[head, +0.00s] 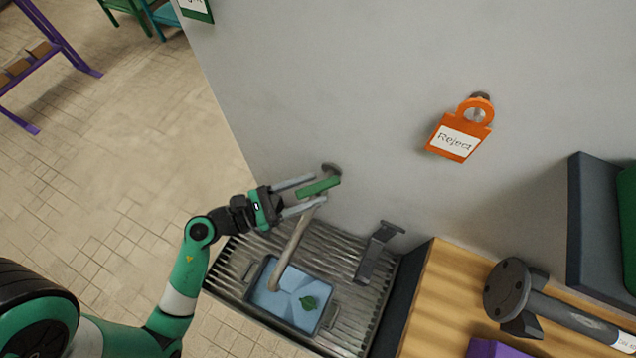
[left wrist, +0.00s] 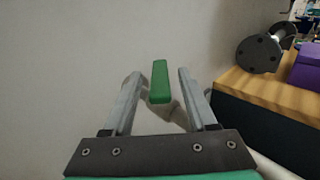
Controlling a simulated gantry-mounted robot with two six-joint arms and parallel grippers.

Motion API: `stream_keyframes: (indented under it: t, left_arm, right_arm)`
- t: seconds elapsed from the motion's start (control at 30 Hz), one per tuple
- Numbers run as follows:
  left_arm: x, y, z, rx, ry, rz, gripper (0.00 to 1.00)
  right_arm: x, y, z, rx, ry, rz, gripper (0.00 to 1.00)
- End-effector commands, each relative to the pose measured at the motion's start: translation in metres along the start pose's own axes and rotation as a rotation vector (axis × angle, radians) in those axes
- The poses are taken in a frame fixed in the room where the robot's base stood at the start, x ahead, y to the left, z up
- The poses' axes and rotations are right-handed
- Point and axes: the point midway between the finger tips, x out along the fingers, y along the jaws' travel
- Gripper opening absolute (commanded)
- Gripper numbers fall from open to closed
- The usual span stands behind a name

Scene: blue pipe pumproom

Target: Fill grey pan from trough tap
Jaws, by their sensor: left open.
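The trough tap has a green lever (head: 318,187) near the wall and a pale spout (head: 291,250) slanting down over the ribbed metal trough (head: 347,293). My left gripper (head: 314,191) is open at the lever. In the left wrist view, the green lever (left wrist: 160,82) stands between the spread fingers of my left gripper (left wrist: 160,76), with a gap on both sides. A pan-like rectangle (head: 279,305) with a light blue inside and grey handles sits in the trough under the spout. I cannot tell whether the blue is water. My right gripper is not in view.
A grey bracket (head: 377,254) stands at the trough's right back. A wooden counter (head: 440,300) to the right carries a dark flanged pipe (head: 515,292) and a purple block (head: 490,348). An orange Reject tag (head: 459,139) hangs on the wall. Open tiled floor lies left.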

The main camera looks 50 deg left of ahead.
Motion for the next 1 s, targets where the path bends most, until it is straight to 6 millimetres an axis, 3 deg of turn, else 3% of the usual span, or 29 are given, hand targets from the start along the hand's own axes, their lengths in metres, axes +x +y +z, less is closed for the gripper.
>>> stream_keyframes:
  t: [0.13,0.47,0.77,1.0]
  left_arm:
    - [0.018,-0.001,0.001,0.000,-0.001,-0.003,0.57]
    - [0.022,0.000,0.000,0.000,0.000,0.001,0.56]
    - [0.022,0.000,0.000,0.000,0.000,0.001,0.02]
    - [0.022,0.000,0.001,-0.001,0.000,0.003,0.00]
  right_arm:
    - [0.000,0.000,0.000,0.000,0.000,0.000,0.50]
    - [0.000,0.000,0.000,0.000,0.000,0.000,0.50]
    - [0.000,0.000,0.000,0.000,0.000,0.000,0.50]
    - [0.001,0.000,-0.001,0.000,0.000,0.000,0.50]
